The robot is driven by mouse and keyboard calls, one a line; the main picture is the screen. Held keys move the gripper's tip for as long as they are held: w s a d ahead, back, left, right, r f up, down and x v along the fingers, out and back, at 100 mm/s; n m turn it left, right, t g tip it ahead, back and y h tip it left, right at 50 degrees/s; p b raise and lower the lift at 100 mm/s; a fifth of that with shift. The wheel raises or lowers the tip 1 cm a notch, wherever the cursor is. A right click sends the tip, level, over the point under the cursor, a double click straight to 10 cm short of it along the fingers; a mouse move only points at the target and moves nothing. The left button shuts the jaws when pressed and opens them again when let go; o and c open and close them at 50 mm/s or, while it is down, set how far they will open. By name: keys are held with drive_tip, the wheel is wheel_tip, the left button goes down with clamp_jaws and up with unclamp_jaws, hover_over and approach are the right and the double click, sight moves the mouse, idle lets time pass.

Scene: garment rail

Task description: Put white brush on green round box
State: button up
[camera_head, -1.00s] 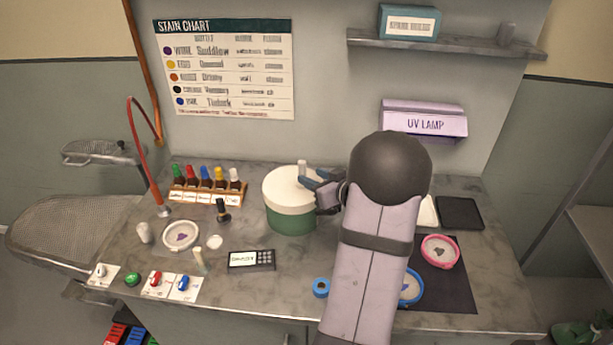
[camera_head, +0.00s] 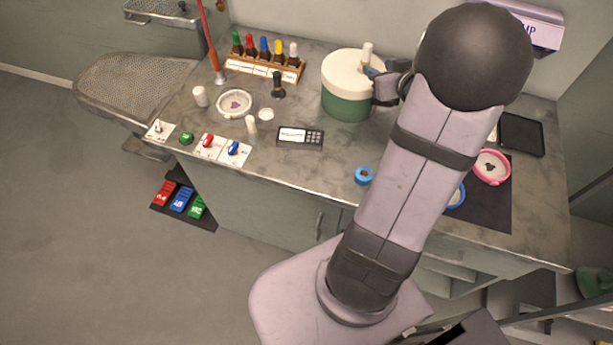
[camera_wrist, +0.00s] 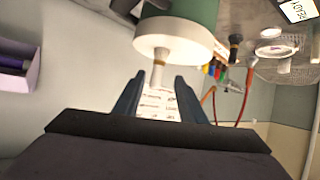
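The green round box (camera_head: 347,104) with its white lid stands at the back of the worktop; it also shows upside down in the wrist view (camera_wrist: 196,14). A white brush (camera_head: 367,54) stands upright on the lid, toward its right side. In the wrist view the brush (camera_wrist: 158,70) rises from the lid, wide end against it. My gripper (camera_wrist: 159,84) is open, with its two blue-grey fingers apart on either side of the brush's free end and gaps visible between. In the head view my gripper (camera_head: 374,72) is at the lid's right edge, partly hidden by my arm.
A black brush (camera_head: 278,86) stands left of the box, near a rack of bottles (camera_head: 265,67). A purple lamp box is on the wall.

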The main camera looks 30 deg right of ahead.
drive_tip(key=s+a+f+g, duration=0.3)
drive_tip(key=a, duration=0.4)
drive_tip(key=s+a+f+g, duration=0.2)
drive_tip(key=s+a+g, duration=0.1)
drive_tip(key=a, duration=0.4)
drive_tip(key=s+a+f+g, duration=0.2)
drive_tip(key=a+f, duration=0.1)
drive_tip(key=a, duration=0.4)
drive_tip(key=s+a+n+g+y, duration=0.1)
drive_tip(key=s+a+g, duration=0.3)
drive_tip(key=s+a, duration=0.5)
drive_tip(key=shift+s+a+f+n+y, duration=0.35)
drive_tip(key=shift+s+y, duration=0.25)
drive_tip(key=shift+y, duration=0.3)
